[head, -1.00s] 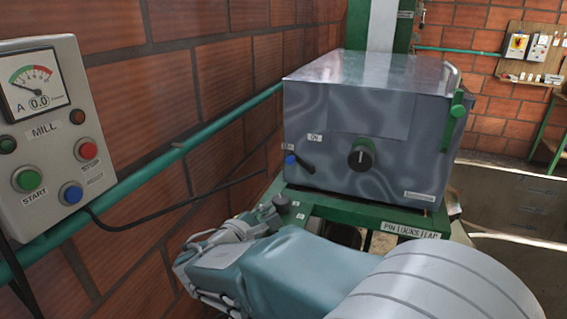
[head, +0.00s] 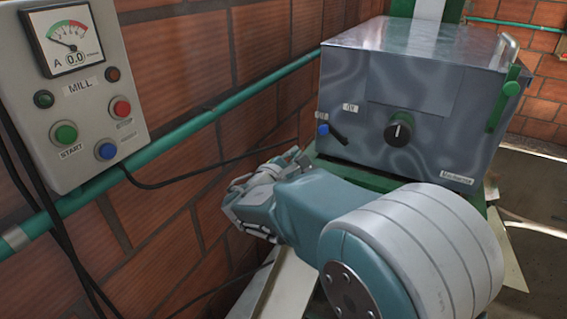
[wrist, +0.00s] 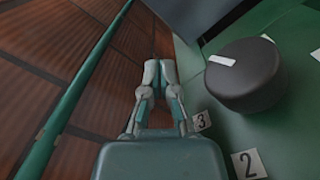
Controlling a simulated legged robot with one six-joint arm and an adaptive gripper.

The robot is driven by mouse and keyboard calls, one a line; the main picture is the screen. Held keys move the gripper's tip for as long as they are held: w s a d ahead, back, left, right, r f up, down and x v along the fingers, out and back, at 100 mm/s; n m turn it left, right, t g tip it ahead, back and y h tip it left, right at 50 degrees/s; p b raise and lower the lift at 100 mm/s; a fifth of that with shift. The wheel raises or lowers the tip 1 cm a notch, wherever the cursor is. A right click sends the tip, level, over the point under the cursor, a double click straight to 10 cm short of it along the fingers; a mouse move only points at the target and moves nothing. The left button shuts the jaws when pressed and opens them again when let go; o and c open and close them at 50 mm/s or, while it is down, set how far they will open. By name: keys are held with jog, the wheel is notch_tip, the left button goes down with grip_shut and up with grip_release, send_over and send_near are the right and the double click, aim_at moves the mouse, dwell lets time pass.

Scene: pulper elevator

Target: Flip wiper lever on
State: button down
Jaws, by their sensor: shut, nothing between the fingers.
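A small dark lever with a blue knob (head: 323,130) is on the front of a grey metal box (head: 370,115), beside a label that seems to read ON. I take it for the wiper lever. The lever slants down to the right from the knob, away from the ON label. My gripper (head: 250,192) is lower and left of it, near the brick wall and apart from the lever. In the wrist view my gripper (wrist: 160,70) is shut and empty, and the lever does not show there.
A black dial (head: 399,129) sits right of the lever. A round black knob (wrist: 245,75) with a white mark stands right of my fingers on a green surface with labels 3 and 2. A green pipe (head: 200,122) runs along the wall, under a MILL control box (head: 85,95).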

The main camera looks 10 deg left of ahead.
aim_at(323, 125)
jog(key=x, duration=0.3)
jog(key=shift+d+r, duration=0.15)
jog(key=shift+d, duration=0.05)
jog(key=shift+s+d+r, duration=0.2)
jog(key=shift+d+r, duration=0.5)
jog(key=shift+r, duration=0.25)
jog(key=shift+d+r, duration=0.3)
jog(key=shift+d, duration=0.15)
jog(key=shift+s+d+r+m, duration=0.1)
jog(key=shift+r+m, duration=0.25)
jog(key=shift+m, duration=0.35)
jog(key=shift+d+r+m, duration=0.1)
jog(key=shift+r+m, duration=0.3)
jog(key=shift+m, duration=0.3)
jog(key=m, duration=0.1)
jog(key=d+r+m, duration=0.1)
jog(key=m, duration=0.1)
jog(key=shift+s+r, duration=0.15)
jog(key=shift+r, duration=0.1)
jog(key=m, duration=0.1)
jog(key=d+r+m, duration=0.1)
jog(key=m, duration=0.1)
jog(key=s+d+m, duration=0.1)
jog(key=shift+d+r+g, duration=0.1)
jog(key=shift+r+g, duration=0.2)
jog(key=shift+r, duration=0.05)
jog(key=shift+d, duration=0.2)
jog(key=shift+a, duration=0.1)
